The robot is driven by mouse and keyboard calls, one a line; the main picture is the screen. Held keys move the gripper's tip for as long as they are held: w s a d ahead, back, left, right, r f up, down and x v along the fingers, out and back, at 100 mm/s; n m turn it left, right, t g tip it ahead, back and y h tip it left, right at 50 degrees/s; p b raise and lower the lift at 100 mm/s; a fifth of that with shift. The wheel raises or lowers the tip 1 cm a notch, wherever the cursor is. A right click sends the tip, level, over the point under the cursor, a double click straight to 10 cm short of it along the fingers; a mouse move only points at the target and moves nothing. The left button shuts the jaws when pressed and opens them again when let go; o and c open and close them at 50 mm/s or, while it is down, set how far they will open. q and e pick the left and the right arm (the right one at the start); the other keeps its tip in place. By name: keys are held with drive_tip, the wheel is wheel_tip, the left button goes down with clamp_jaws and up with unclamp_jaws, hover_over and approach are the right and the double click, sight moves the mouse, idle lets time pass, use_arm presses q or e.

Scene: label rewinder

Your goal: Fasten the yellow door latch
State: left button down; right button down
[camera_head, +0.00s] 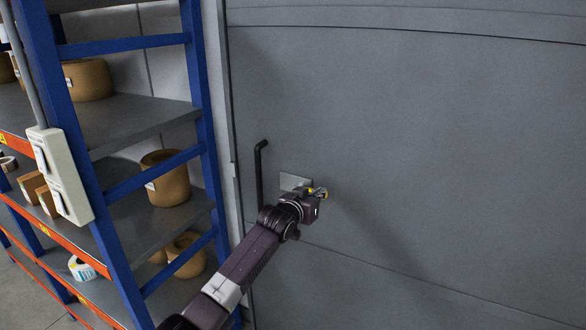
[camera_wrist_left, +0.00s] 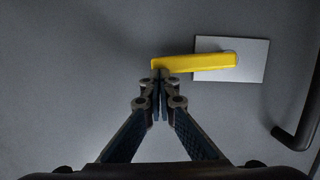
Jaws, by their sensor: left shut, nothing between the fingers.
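The yellow latch (camera_wrist_left: 195,63) lies nearly level across its pale metal plate (camera_wrist_left: 255,62) in the left wrist view. Its free end reaches left past the plate onto the grey door. In the head view only a bit of yellow (camera_head: 310,189) shows by the plate (camera_head: 294,182); my gripper hides part of it. My left gripper (camera_wrist_left: 160,77) is shut, with nothing between the fingers. Its fingertips are at the latch's free end, just below it in the picture; I cannot tell whether they touch it. My right gripper is not in view.
A blue shelf rack (camera_head: 85,110) with brown rolls (camera_head: 165,178) stands at the left. The grey door (camera_head: 430,150) to the right is bare.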

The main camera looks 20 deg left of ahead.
use_arm(q)
drive_tip(key=shift+a, duration=0.1)
idle(0.3)
